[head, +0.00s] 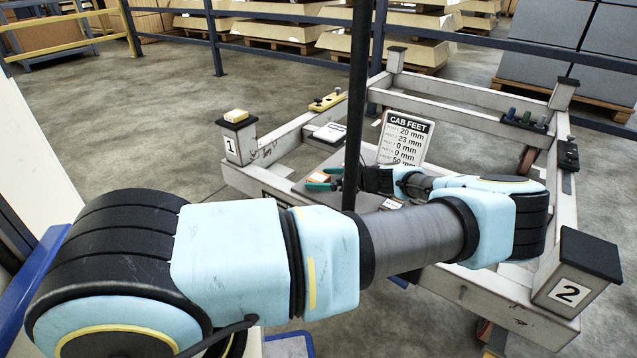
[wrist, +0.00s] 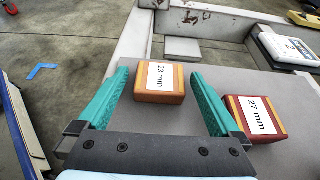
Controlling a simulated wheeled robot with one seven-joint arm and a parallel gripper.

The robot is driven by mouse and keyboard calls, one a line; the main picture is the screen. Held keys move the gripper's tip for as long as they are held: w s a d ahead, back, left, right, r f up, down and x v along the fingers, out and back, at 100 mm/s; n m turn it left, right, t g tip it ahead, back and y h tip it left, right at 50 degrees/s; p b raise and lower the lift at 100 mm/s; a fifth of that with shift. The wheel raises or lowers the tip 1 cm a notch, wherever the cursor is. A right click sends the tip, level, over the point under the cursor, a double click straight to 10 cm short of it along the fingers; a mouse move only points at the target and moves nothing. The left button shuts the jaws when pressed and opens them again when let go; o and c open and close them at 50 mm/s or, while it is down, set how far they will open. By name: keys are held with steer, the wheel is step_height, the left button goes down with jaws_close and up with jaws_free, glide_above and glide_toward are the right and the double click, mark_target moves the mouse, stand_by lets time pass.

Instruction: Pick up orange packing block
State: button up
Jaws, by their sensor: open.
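The orange packing block (wrist: 160,92), with a white "23 mm" label on top, lies on the grey deck in the wrist view. My gripper (wrist: 158,72) is open, with one teal finger left of the block and the other right of it. The block appears between the fingertips, with gaps on both sides; I cannot tell how far above the deck the fingers are. In the head view my gripper (head: 326,179) is low over the trolley deck, and the orange block (head: 318,177) shows small by the fingertips.
A red block (wrist: 262,122) labelled "27 mm" sits just right of the right finger. A pale beam (wrist: 131,40) runs beyond the deck's left side. In the head view a dark upright pole (head: 356,80) stands beside my gripper, with a "CAB FEET" sign (head: 404,140) behind.

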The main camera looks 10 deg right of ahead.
steer(key=shift+c, duration=0.2)
steer(key=c, duration=1.3)
